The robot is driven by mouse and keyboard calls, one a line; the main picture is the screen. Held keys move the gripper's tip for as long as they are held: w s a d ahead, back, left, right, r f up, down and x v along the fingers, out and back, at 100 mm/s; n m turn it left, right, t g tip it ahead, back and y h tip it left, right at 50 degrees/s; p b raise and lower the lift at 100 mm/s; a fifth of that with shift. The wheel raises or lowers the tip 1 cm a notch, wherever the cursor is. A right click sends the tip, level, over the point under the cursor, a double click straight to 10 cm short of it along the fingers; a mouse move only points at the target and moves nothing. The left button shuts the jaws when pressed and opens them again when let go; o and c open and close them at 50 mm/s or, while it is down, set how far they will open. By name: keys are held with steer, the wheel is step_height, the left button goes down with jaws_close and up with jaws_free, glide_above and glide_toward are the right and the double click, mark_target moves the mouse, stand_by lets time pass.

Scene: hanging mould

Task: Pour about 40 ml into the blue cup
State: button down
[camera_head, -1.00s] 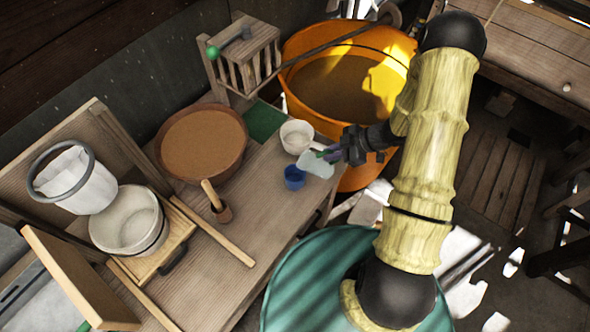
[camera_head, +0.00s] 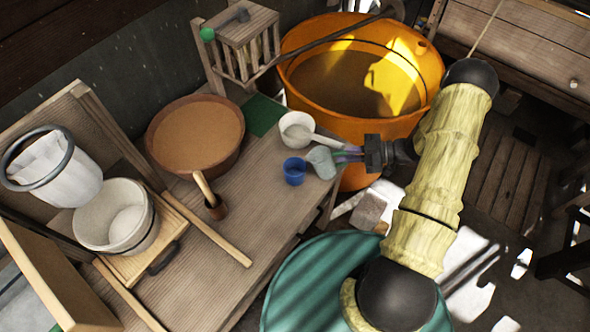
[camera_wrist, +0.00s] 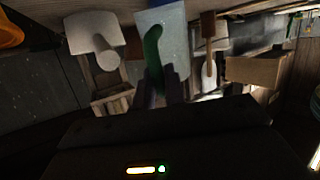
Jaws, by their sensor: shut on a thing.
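The blue cup (camera_head: 295,171) stands upright on the wooden bench near its right edge. My gripper (camera_head: 352,155) is shut on the green handle of a pale grey jug (camera_head: 321,162). The jug is tilted and held just right of the blue cup, close to its rim. I cannot tell whether they touch or whether anything is flowing. In the wrist view the jug (camera_wrist: 165,28) and its green handle (camera_wrist: 153,55) show ahead of the dark fingers. The blue cup is not seen there, and its contents are unclear.
A white dipper (camera_head: 297,130) lies just behind the blue cup. An orange tub (camera_head: 355,118) is behind, a teal round surface (camera_head: 310,290) in front. The bench between cup and pot is clear.

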steer(key=shift+w+d+f+y+b, duration=0.1)
steer(key=shift+d+f+y+b, duration=0.2)
steer(key=shift+f+b, duration=0.4)
steer(key=shift+d+f+y+b, duration=0.15)
steer(key=shift+f+y+b, duration=0.25)
steer(key=shift+f+b, duration=0.3)
steer(key=y+b, duration=0.1)
steer(key=b, duration=0.1)
steer(key=d+f+y+b, duration=0.1)
steer(key=shift+w+f+b, duration=0.1)
steer(key=shift+w+b, duration=0.05)
steer(key=shift+b, duration=0.25)
steer(key=shift+m+t, duration=0.3)
steer(key=shift+t, duration=0.1)
